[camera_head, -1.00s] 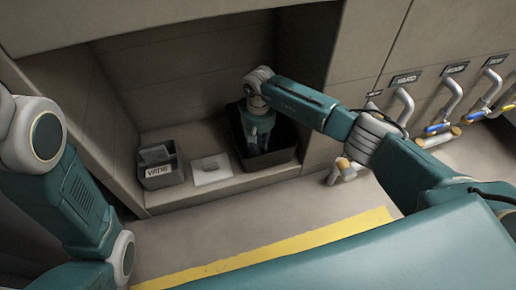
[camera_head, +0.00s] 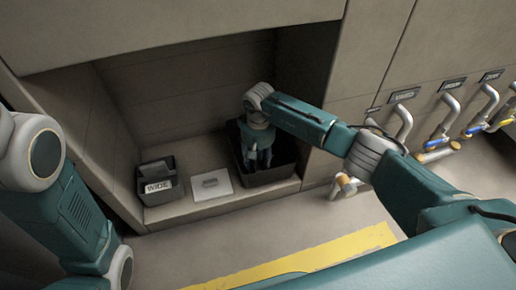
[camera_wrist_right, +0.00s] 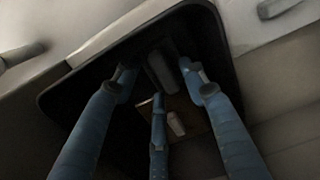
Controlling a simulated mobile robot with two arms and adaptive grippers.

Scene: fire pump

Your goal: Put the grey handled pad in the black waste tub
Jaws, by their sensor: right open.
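The black waste tub (camera_head: 276,177) stands on the low shelf in the recess. My right gripper (camera_head: 258,163) points down into it from above, with its fingers spread apart. In the right wrist view the open fingers (camera_wrist_right: 160,100) reach inside the tub, whose dark rim (camera_wrist_right: 52,97) surrounds them. Pale grey rounded pieces (camera_wrist_right: 176,123) show on the dark tub floor between the fingers; I cannot tell whether one is the pad's handle. A flat light-grey square with a darker raised bar (camera_head: 211,184) lies on the shelf left of the tub. My left gripper is out of view.
A small dark bin labelled WIPE (camera_head: 161,186) stands left of the light-grey square. Labelled pipe handles (camera_head: 404,124) and a low valve fitting (camera_head: 346,186) are right of the recess. A yellow strip (camera_head: 320,256) crosses the floor in front.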

